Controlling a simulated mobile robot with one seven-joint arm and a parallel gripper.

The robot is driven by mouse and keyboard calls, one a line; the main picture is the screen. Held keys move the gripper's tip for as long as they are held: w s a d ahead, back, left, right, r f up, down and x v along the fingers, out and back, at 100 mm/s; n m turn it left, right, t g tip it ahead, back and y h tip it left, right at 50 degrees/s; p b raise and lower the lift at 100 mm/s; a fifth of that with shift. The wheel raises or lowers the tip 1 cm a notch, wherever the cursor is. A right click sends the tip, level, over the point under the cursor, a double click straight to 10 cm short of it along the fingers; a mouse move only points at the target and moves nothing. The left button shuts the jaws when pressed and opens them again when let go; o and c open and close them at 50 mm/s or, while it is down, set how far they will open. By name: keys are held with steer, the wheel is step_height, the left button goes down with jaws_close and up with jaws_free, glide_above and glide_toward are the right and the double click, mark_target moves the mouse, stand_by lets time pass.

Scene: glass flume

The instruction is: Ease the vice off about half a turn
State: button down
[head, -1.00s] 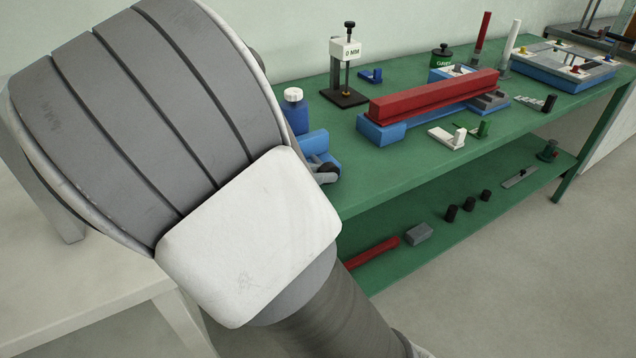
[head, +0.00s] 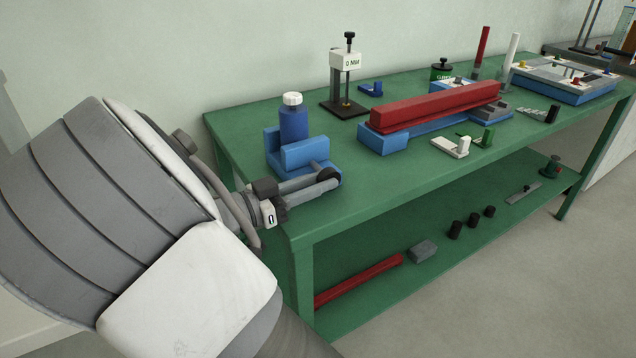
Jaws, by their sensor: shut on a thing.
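The blue vice (head: 305,152) sits on the near left corner of the green bench. A blue bottle with a white cap (head: 293,118) stands upright between its jaws. The fingers hide that end of the bar.
A red beam (head: 435,104) lies on blue supports right of the vice. A gauge stand marked 0 MM (head: 346,75) stands behind. The lower shelf (head: 390,300) holds a red bar (head: 358,281) and small blocks. Bare bench top lies between vice and beam.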

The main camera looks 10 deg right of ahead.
steer(key=c, duration=0.7)
jaws_free()
step_height(320, 180, up, 5)
steer(key=shift+f+p, duration=0.2)
steer(key=shift+p, duration=1)
steer(key=s+d+r+p, duration=0.1)
steer(key=d+r, duration=0.1)
steer(key=d, duration=0.1)
steer(key=s+d+r+p, duration=0.1)
steer(key=s+d+r, duration=0.1)
steer(key=d, duration=0.2)
steer(key=s+d+r+p, duration=0.1)
steer(key=s+d+r, duration=0.1)
steer(key=d, duration=0.1)
steer(key=shift+s+d+r, duration=0.2)
steer(key=shift+s, duration=0.05)
